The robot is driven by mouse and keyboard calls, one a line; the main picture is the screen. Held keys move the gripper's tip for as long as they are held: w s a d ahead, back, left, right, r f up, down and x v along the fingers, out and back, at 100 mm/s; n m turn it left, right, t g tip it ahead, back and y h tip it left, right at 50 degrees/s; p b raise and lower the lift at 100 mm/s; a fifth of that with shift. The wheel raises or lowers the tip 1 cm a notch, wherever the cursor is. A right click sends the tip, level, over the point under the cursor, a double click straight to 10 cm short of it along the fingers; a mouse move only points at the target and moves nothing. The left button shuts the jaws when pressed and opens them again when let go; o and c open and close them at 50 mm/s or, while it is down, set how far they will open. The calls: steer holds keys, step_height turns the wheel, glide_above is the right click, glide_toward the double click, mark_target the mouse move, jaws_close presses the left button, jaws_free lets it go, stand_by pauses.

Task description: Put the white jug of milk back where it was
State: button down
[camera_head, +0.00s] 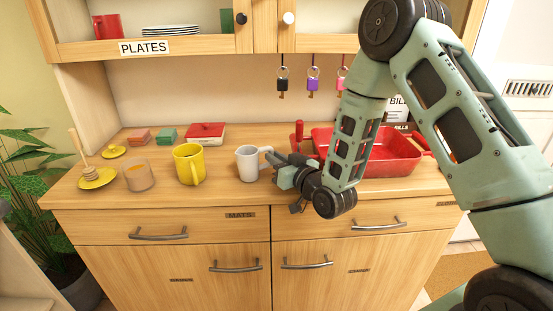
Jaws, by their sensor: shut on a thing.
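The white jug (248,164) stands upright on the wooden counter, near its front edge and close to the middle. Its handle is on its right side, towards my gripper. My gripper (273,162) reaches in from the right and is shut on the jug at its handle side. The fingertips are small in this view and partly merge with the handle. I cannot tell for sure whether the jug's base touches the counter.
Left of the jug are a yellow mug (188,165), a glass (138,176) and a yellow saucer (97,179) with a wooden dipper. A red tray (390,170) lies behind my arm at right. A red butter dish (206,134) stands at the back. Keys (312,82) hang above.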

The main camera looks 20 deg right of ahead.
steer(key=shift+f, duration=0.15)
steer(key=c, duration=1.7)
jaws_free()
